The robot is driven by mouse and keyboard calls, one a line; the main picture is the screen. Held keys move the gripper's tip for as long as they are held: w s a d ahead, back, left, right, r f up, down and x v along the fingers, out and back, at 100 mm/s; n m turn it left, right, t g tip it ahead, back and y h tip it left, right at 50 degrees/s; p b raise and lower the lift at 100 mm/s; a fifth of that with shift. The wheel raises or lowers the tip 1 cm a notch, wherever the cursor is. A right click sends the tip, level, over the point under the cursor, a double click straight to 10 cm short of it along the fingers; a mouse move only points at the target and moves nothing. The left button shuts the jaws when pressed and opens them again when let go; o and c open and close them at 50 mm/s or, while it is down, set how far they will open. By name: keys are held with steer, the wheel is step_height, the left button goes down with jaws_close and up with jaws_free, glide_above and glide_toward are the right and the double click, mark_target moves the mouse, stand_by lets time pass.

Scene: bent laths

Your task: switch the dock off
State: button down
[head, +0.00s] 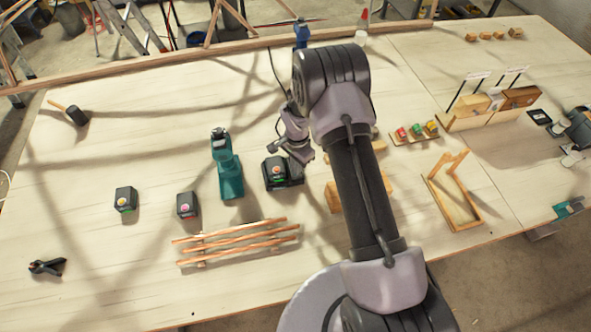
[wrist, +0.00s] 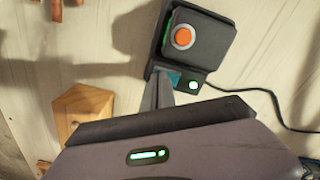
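The dock is a black charger base (head: 292,183) on the table, left of my arm in the head view. A dark battery block (head: 277,172) with an orange round mark sits in it. In the wrist view, the dock (wrist: 207,79) shows a round green-lit button (wrist: 193,85) at its near end, beside the battery (wrist: 200,40). My gripper (wrist: 165,82) looks shut, its narrow fingers close together and empty, with the tips just left of the button. I cannot tell whether they touch the dock. In the head view, my wrist partly hides the gripper (head: 297,153).
A black cable (wrist: 262,92) runs right from the dock. A wooden block (wrist: 85,110) lies to the left in the wrist view.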

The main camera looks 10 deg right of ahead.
steer(key=shift+f, duration=0.15)
steer(key=shift+r+p, duration=1.45)
steer(key=shift+r, duration=2.15)
steer(key=shift+s+f, duration=0.1)
steer(key=shift+f, duration=0.05)
